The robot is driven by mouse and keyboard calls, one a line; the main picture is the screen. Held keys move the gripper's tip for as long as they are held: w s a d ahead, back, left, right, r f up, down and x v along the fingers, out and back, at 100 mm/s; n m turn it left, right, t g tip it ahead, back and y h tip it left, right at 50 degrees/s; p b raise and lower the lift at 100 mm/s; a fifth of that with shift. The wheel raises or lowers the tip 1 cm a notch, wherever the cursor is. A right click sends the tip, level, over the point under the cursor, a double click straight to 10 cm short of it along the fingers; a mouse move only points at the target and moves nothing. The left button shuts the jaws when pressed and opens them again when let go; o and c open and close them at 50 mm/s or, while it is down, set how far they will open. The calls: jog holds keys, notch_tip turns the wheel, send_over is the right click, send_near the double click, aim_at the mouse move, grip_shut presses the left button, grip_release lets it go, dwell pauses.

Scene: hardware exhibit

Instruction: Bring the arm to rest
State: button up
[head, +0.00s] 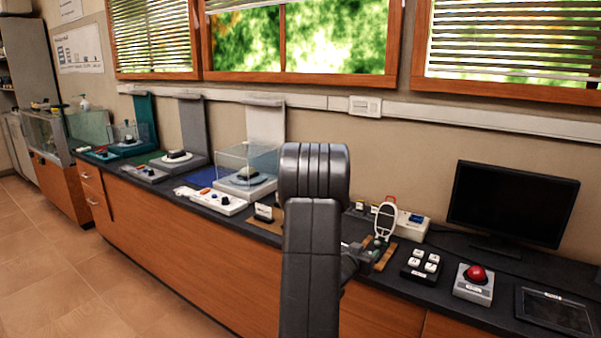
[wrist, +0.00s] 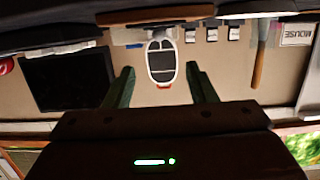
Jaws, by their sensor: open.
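My arm rises through the middle of the head view and hides part of the counter. My gripper (wrist: 160,68) shows in the wrist view with its two greenish fingers apart and nothing held between them. In the head view, a small part of my gripper (head: 372,254) shows beside the arm, above the counter. A white-rimmed, dark oval mouse-like object (wrist: 161,62) appears between the fingers in the wrist view, beyond them. It also shows in the head view (head: 386,219). I cannot tell the gap between it and the fingertips.
The dark counter (head: 450,262) carries a monitor (head: 512,203), a red push button (head: 475,275), a pad with white keys (head: 421,265) and a flat tablet (head: 555,311). A clear display case (head: 246,167) stands left of my arm. Tiled floor (head: 60,265) is open at the left.

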jog(key=shift+f+b, duration=0.55)
jog(key=shift+b, duration=0.25)
jog(key=shift+s+a, duration=0.1)
